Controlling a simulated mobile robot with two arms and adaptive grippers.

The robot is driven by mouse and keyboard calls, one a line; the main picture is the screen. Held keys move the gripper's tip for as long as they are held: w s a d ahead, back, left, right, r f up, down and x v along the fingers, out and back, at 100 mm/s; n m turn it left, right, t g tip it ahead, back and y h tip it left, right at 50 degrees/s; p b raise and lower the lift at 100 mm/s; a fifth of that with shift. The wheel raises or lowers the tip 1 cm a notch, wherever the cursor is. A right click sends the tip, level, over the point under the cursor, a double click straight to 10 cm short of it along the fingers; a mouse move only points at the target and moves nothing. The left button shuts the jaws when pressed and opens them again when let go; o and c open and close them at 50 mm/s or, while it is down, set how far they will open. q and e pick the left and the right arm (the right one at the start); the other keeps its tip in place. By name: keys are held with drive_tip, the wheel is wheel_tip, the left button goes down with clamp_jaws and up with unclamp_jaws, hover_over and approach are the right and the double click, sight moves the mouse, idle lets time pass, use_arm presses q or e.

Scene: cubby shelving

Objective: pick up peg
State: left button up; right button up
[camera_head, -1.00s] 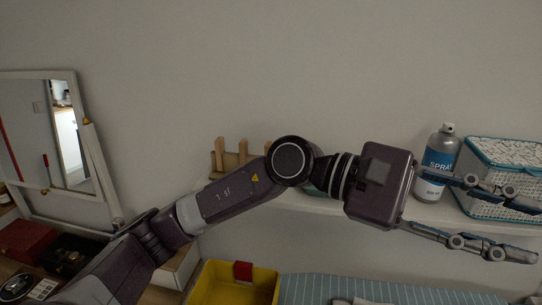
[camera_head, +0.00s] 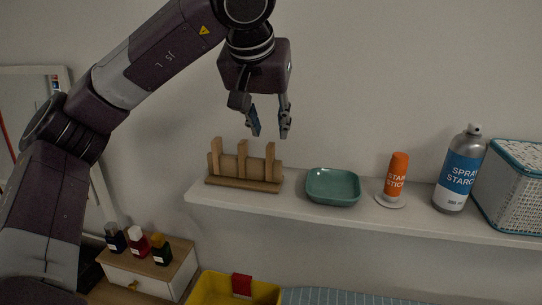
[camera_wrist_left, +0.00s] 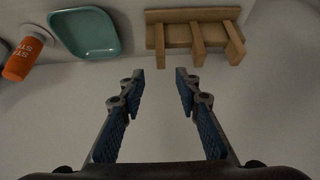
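A wooden rack with three upright pegs stands at the left end of the white wall shelf. In the head view its left peg (camera_head: 216,157), middle peg (camera_head: 242,160) and right peg (camera_head: 270,161) rise from the wooden base (camera_head: 243,184). My left gripper (camera_head: 270,134) points down above the rack's right half, open and empty, apart from the pegs. In the left wrist view the open fingers (camera_wrist_left: 164,72) point towards the rack (camera_wrist_left: 196,15). Its pegs show there too, one (camera_wrist_left: 159,45) in line with the gap between the fingers. My right gripper is not in view.
On the shelf (camera_head: 420,221), right of the rack, stand a teal dish (camera_head: 333,187), an orange stain stick (camera_head: 397,177), a spray starch can (camera_head: 459,170) and a white basket (camera_head: 515,190). Below are a small drawer box (camera_head: 150,268) with bottles and a yellow bin (camera_head: 215,290).

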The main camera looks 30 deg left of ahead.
sight(270, 145)
use_arm(q)
drive_tip(key=x, duration=0.2)
drive_tip(key=p+x, duration=0.1)
drive_tip(key=x, duration=0.1)
drive_tip(key=s+p+x, duration=0.1)
drive_tip(key=x, duration=0.1)
drive_tip(key=shift+s+f, duration=0.1)
drive_tip(key=shift+f, duration=0.25)
drive_tip(key=shift+c, duration=0.5)
clamp_jaws()
